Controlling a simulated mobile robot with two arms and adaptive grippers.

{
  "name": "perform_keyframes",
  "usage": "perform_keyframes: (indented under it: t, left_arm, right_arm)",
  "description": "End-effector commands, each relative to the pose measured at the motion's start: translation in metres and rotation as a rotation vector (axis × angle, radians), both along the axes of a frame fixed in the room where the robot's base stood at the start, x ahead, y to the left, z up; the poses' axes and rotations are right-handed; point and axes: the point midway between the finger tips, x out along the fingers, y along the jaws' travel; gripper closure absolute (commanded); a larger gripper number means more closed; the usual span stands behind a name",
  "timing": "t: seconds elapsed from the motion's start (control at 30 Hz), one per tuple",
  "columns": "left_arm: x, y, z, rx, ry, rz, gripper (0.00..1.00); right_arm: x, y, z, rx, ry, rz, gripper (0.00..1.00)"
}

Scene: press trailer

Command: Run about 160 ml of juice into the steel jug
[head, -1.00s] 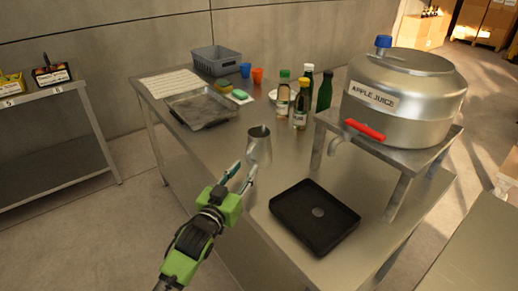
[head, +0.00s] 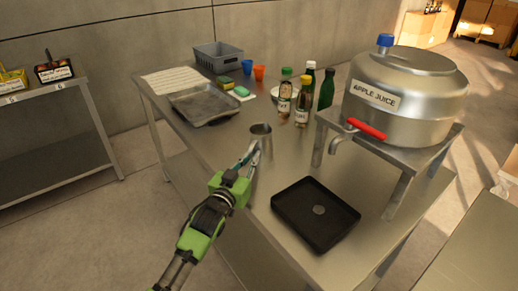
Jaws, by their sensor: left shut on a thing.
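The steel jug (head: 262,139) stands upright near the front edge of the steel table. My left gripper (head: 249,157) is shut on the jug from its near left side; the fingers partly hide its body. The large steel juice tank (head: 410,98), labelled "APPLE JUICE", sits on a raised stand to the right. No juice stream shows, and the jug's contents cannot be seen. My right gripper is out of view.
A black tray (head: 315,226) with a round drain lies below and in front of the tap. Several bottles (head: 302,107) stand behind the jug. A metal tray (head: 204,113), grey basket (head: 217,56) and two cups (head: 259,72) are farther back. Bare tabletop (head: 285,158) lies between jug and stand.

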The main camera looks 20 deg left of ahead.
Motion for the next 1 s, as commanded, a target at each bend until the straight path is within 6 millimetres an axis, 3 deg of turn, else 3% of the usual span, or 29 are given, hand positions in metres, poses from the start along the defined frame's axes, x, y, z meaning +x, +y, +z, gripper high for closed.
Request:
perform_keyframes:
  t: [0.27,0.43,0.7,1.0]
  left_arm:
    - [0.0,0.0,0.01,0.001,-0.005,0.0,1.0]
    - [0.0,0.0,0.036,0.001,-0.008,-0.001,1.0]
    - [-0.045,0.025,0.094,0.004,-0.008,0.0,1.0]
    - [-0.103,0.057,0.12,0.003,-0.001,0.0,1.0]
  right_arm:
    - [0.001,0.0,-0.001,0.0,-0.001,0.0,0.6]
    - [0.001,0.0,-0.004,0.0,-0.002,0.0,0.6]
    - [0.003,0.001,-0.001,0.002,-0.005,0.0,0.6]
    - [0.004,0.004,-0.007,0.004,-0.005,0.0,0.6]
